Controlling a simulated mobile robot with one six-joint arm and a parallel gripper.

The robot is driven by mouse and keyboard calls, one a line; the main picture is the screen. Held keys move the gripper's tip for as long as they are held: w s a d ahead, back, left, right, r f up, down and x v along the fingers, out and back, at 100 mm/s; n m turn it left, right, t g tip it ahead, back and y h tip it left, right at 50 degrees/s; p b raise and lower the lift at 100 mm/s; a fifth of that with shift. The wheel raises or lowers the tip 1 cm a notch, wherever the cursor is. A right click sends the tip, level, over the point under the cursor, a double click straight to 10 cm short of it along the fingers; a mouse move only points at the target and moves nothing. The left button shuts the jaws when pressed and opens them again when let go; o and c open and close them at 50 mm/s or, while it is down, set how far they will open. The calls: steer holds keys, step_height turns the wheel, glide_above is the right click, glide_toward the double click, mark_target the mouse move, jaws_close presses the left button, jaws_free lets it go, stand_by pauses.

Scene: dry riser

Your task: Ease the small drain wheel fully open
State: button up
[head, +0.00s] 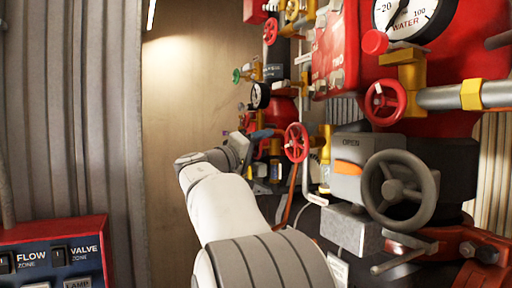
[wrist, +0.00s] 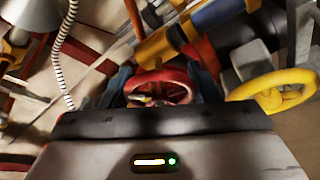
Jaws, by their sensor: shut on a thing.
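A small red wheel (wrist: 160,84) sits between the two dark fingers of my gripper (wrist: 162,88) in the wrist view. The fingers are shut on its rim from both sides, and the housing hides its near part. In the head view my gripper (head: 258,136) is at the end of my outstretched white arm, among the pipes at the middle. The held wheel cannot be told apart there. A red wheel (head: 296,142) shows just right of my gripper in the head view; I cannot tell whether it is the same one.
A yellow wheel (wrist: 272,93) is close at the right in the wrist view. A large grey handwheel (head: 400,189), another red wheel (head: 385,102) and a gauge (head: 408,18) crowd the right. A red panel (head: 55,252) is at lower left. The tan wall (head: 185,110) has clear space before it.

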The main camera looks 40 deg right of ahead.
steer(key=shift+f, duration=0.1)
steer(key=c, duration=0.3)
steer(key=shift+w+f+n+t+y, duration=0.15)
steer(key=shift+n+t+y, duration=0.4)
steer(key=shift+n, duration=1.15)
steer(key=shift+c, duration=0.2)
steer(key=o, duration=1)
steer(key=shift+g, duration=0.25)
steer(key=shift+s+a+f+b, duration=0.2)
steer(key=shift+a+b, duration=0.15)
steer(key=shift+a, duration=0.9)
steer(key=shift+s+a+f+b, duration=0.15)
steer(key=shift+a+b, duration=0.15)
steer(key=shift+a, duration=1)
steer(key=shift+s+a+f+b, duration=0.1)
steer(key=shift+s+a+b, duration=0.2)
steer(key=shift+a, duration=0.95)
steer(key=shift+w, duration=0.1)
